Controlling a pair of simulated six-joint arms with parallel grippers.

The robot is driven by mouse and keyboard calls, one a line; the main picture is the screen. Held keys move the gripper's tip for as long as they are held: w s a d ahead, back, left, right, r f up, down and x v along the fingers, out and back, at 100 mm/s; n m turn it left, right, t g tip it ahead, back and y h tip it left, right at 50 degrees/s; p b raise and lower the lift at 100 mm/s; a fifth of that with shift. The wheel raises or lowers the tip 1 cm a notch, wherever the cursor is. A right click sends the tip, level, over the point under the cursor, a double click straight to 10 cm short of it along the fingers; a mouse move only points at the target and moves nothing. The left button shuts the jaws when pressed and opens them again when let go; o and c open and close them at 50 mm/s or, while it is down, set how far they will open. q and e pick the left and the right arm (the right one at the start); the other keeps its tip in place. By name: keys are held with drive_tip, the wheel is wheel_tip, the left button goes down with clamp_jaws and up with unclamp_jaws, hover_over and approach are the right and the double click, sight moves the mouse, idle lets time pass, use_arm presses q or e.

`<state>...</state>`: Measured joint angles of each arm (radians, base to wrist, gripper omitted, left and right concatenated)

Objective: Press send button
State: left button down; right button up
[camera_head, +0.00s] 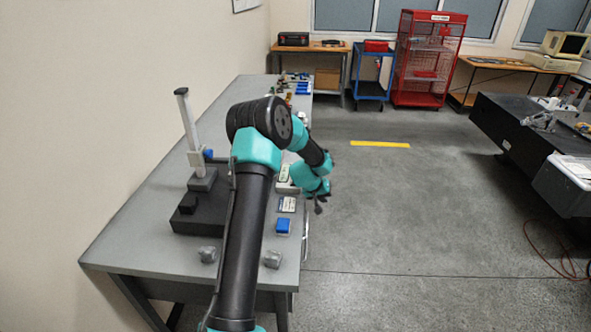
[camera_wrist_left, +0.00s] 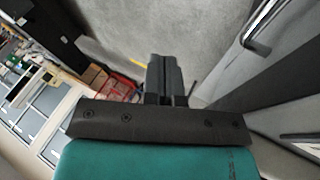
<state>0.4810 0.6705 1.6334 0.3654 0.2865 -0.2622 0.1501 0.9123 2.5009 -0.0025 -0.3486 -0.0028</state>
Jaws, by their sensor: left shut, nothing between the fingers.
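I cannot make out a send button in either view. My left gripper (camera_head: 319,207) hangs past the right edge of the grey bench, over the floor side. Its two dark fingers also show in the left wrist view (camera_wrist_left: 165,65), shut together with nothing between them. Small items lie along the bench's right edge beside the gripper: a pale device (camera_head: 284,186), a white labelled item (camera_head: 287,205) and a blue box (camera_head: 283,225). Their details are too small to read. My right gripper is not in view.
The grey bench (camera_head: 140,235) bears a black block with a tall stand (camera_head: 188,125) and two small grey blocks. My left arm crosses and hides part of the bench. Open floor (camera_head: 400,220) lies to the right, before a black table (camera_head: 520,125).

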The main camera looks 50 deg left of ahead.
use_arm(q)
drive_tip(key=w+a+r+t, duration=0.1)
drive_tip(key=a+r+t, duration=0.1)
drive_tip(key=a+r, duration=1.5)
drive_tip(key=shift+a+t+y, duration=0.4)
drive_tip(key=shift+a, duration=0.05)
drive_tip(key=shift+f, duration=4.45)
drive_tip(key=shift+f, duration=0.4)
